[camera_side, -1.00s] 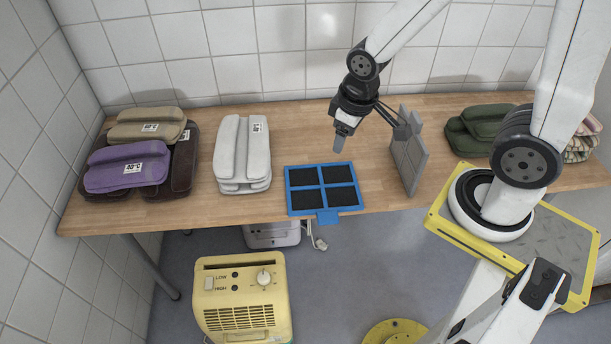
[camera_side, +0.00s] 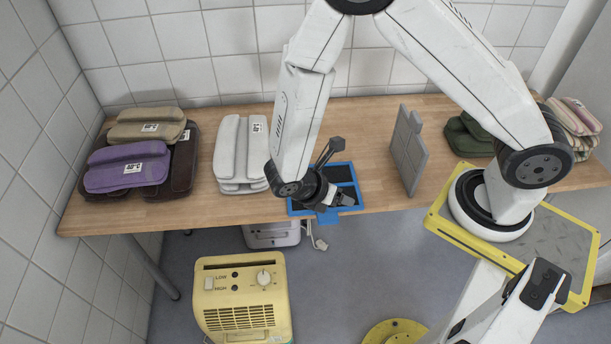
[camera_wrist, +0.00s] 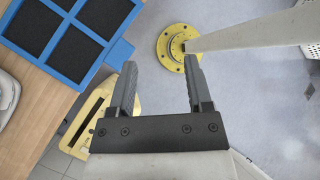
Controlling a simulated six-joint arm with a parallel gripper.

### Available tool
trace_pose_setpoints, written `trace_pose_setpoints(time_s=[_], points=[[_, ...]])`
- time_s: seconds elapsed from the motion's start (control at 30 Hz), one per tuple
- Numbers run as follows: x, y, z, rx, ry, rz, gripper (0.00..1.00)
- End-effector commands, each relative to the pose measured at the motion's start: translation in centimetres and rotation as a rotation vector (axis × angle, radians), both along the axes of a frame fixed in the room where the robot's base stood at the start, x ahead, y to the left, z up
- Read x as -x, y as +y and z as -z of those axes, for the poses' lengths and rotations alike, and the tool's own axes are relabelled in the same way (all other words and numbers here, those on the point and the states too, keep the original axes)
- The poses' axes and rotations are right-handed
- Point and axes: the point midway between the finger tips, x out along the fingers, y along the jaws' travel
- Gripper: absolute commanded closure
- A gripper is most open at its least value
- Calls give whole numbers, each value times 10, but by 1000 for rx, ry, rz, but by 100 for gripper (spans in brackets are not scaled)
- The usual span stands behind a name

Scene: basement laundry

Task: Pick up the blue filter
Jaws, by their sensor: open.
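The blue filter (camera_side: 343,171) is a flat blue frame with dark square panels and a tab at its front edge. It lies flat on the wooden table near the front edge, partly hidden by my arm in the side view. It also shows at the upper left of the wrist view (camera_wrist: 90,58). My gripper (camera_side: 345,198) is above or beside the filter's front edge in the side view; its exact height is unclear. In the wrist view my gripper (camera_wrist: 158,78) is open with nothing between its fingers, and the filter lies to the left of them.
A grey panel (camera_side: 408,150) stands upright right of the filter. Folded white cloth (camera_side: 228,155) lies to the left, with purple (camera_side: 125,168) and brown piles beyond. Green cloth (camera_side: 470,137) is at the right. A yellow heater (camera_side: 242,300) stands on the floor in front.

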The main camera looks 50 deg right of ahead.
Motion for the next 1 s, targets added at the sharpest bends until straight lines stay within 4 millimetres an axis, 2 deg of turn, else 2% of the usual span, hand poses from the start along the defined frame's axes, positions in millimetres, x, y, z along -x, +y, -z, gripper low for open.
trace_pose_setpoints(time_s=[0.5, 1.0], points=[[7, 10, 69, 341, 458, -685, 35], [17, 21, 134, 787, 861, -1225, 35]])
